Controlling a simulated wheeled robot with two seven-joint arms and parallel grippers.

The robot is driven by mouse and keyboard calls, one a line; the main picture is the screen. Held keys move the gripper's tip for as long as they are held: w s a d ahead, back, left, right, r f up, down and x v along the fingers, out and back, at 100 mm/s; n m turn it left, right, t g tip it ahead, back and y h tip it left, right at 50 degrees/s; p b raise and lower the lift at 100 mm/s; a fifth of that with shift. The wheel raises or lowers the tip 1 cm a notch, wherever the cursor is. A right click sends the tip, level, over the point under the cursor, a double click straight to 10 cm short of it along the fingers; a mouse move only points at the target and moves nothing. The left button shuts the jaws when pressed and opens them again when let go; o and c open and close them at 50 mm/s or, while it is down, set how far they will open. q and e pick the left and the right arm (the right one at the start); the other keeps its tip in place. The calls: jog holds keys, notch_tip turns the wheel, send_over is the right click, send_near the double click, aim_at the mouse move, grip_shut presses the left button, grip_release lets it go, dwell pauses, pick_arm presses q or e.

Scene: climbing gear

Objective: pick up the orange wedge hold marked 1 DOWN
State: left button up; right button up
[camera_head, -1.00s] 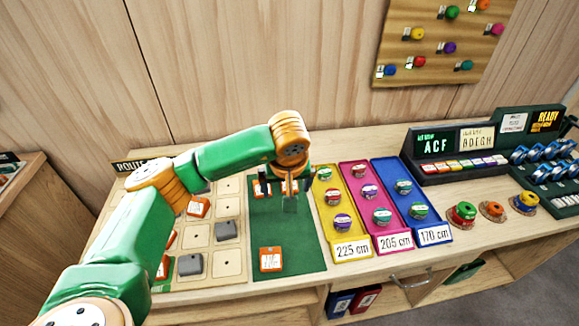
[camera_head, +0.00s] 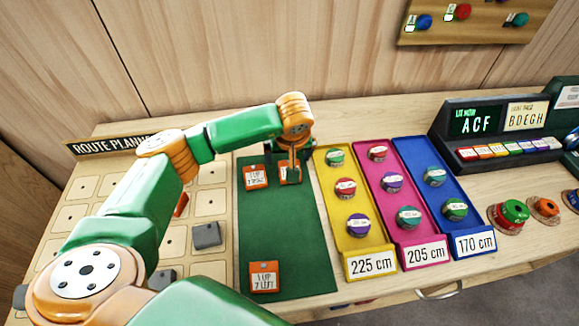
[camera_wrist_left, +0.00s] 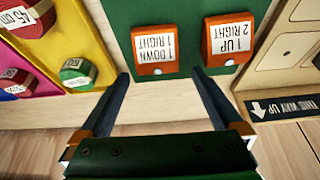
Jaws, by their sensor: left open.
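The orange wedge hold marked 1 DOWN 1 RIGHT (camera_wrist_left: 154,48) lies on the green mat (camera_head: 285,235), on the side near the yellow tray. In the head view this wedge (camera_head: 291,177) is partly hidden by my left gripper (camera_head: 291,170). In the left wrist view my left gripper (camera_wrist_left: 160,73) is open and empty, its two fingertips spread just short of the wedge, on either side of its near edge. Contact cannot be told. A second orange wedge marked 1 UP 2 RIGHT (camera_wrist_left: 229,40) lies beside it; it also shows in the head view (camera_head: 256,177). My right gripper is not in view.
A third orange wedge (camera_head: 264,277) lies at the mat's front. Yellow (camera_head: 363,244), magenta (camera_head: 401,222) and blue (camera_head: 458,224) trays with round holds stand right of the mat. The route board (camera_head: 210,175) is at left. The mat's middle is clear.

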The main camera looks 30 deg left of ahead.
pick_arm(q)
jog(key=x, duration=0.3)
jog(key=shift+d+f, duration=0.1)
jog(key=c, duration=1.4)
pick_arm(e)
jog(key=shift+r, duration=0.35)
